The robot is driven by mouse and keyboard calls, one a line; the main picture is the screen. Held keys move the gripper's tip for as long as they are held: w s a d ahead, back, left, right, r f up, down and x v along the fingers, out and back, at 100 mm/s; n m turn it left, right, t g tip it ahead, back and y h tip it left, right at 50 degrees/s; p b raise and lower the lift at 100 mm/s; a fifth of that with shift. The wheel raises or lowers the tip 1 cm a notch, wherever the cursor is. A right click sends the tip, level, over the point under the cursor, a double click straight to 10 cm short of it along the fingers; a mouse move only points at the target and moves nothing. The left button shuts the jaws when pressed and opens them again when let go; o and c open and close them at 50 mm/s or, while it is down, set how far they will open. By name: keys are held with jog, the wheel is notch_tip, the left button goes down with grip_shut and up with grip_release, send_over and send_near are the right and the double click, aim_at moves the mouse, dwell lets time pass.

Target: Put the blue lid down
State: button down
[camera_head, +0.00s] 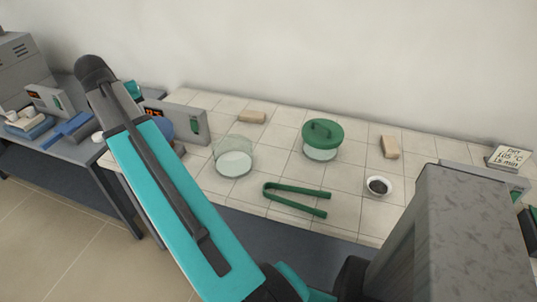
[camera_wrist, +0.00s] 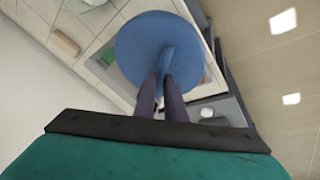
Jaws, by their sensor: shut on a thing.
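The blue lid (camera_wrist: 140,42) is a round disc with a raised handle, seen in the wrist view. My gripper (camera_wrist: 161,88) is shut on the handle, with the disc beyond the fingertips. In the head view a bit of the blue lid (camera_head: 167,128) shows behind my arm, and my gripper is hidden there. A clear open glass jar (camera_head: 234,164) stands on the tiled bench (camera_head: 235,190), to the right of the lid in that view. I cannot tell how high the lid is above the surface below it.
A second glass jar with a green lid (camera_head: 322,132), green tongs (camera_head: 296,198), a white dish of dark material (camera_head: 379,186) and beige blocks (camera_head: 390,147) are on the bench. A grey panel (camera_head: 193,125) stands behind my arm. A side table (camera_head: 85,150) is at left.

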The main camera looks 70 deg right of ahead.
jog(key=s+d+m+g, duration=0.2)
jog(key=s+d+m, duration=0.2)
jog(key=s+d, duration=1)
jog(key=s+d+m+g+b, duration=0.1)
jog(key=s+d+m, duration=0.3)
jog(key=s+d, duration=1)
jog(key=s, duration=0.5)
jog(key=shift+d+m+g+b, duration=0.3)
jog(key=shift+m+g, duration=0.1)
jog(key=shift+f, duration=0.2)
notch_tip(320, 180, down, 14)
jog(key=p, duration=0.2)
jog(key=shift+p, duration=0.4)
jog(key=shift+f, duration=0.1)
jog(key=shift+f+p, duration=0.45)
jog(key=shift+f, duration=1.4)
jog(key=c, duration=1.8)
grip_release()
